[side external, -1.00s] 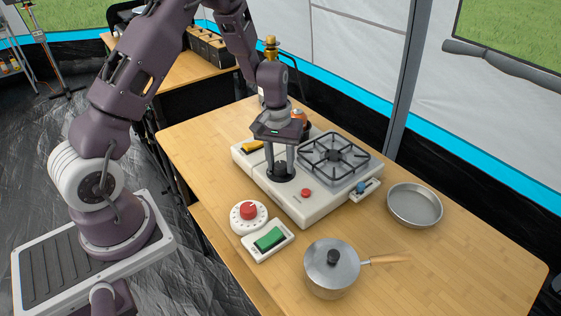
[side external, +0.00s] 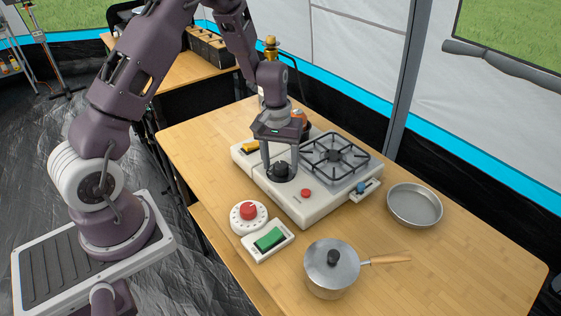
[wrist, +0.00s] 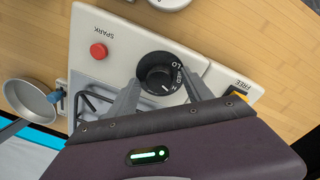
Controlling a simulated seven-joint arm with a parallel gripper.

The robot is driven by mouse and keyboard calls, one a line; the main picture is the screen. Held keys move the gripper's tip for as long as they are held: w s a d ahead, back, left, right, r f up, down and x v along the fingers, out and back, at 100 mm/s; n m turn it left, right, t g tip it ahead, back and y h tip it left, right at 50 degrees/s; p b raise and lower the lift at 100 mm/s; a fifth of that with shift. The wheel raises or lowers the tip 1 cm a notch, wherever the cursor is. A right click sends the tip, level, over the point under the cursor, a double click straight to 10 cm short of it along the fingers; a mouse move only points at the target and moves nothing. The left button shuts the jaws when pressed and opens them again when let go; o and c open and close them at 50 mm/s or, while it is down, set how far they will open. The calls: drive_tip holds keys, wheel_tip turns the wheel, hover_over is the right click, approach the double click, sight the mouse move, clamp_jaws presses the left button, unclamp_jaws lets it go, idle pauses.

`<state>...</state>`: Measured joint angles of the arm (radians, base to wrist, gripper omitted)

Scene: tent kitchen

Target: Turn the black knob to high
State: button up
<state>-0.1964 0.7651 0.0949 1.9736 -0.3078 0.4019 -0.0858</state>
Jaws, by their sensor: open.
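The black knob (side external: 281,170) sits on a black dial at the front left of the white stove (side external: 313,207). In the wrist view the knob (wrist: 156,79) shows a white mark pointing to the lower right, past the LO and MED labels on the dial. No high label is readable there. My gripper (side external: 280,161) points down over the knob and is open. In the wrist view its two fingers (wrist: 163,82) stand on either side of the knob, with visible gaps; whether either finger touches it is unclear.
On the stove are a red spark button (wrist: 98,51), a burner grate (side external: 334,152) and a yellow switch (side external: 251,146). A red-knobbed white dial (side external: 248,212), a green switch (side external: 269,239), a lidded pot (side external: 331,277) and a round pan (side external: 415,206) stand around it.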

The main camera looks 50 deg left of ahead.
sight(279, 164)
wheel_tip(279, 164, up, 7)
drive_tip(key=shift+s+a, duration=0.1)
drive_tip(key=shift+a, duration=0.05)
drive_tip(key=s+d+r+m+t, duration=0.1)
drive_tip(key=s+d+r+m, duration=0.2)
drive_tip(key=r, duration=0.5)
drive_tip(key=s+d+r+t, duration=0.2)
drive_tip(key=s+d+r, duration=0.2)
drive_tip(key=s+r, duration=0.25)
drive_tip(key=s+d+r+m+t, duration=0.1)
drive_tip(key=s+r+m, duration=0.1)
drive_tip(key=s, duration=0.5)
drive_tip(key=s+d+r+m+t, duration=0.1)
drive_tip(key=s+r+m, duration=0.1)
drive_tip(key=s, duration=0.6)
drive_tip(key=shift+d+r, duration=0.25)
drive_tip(key=shift+r, duration=0.05)
drive_tip(key=shift+w, duration=0.1)
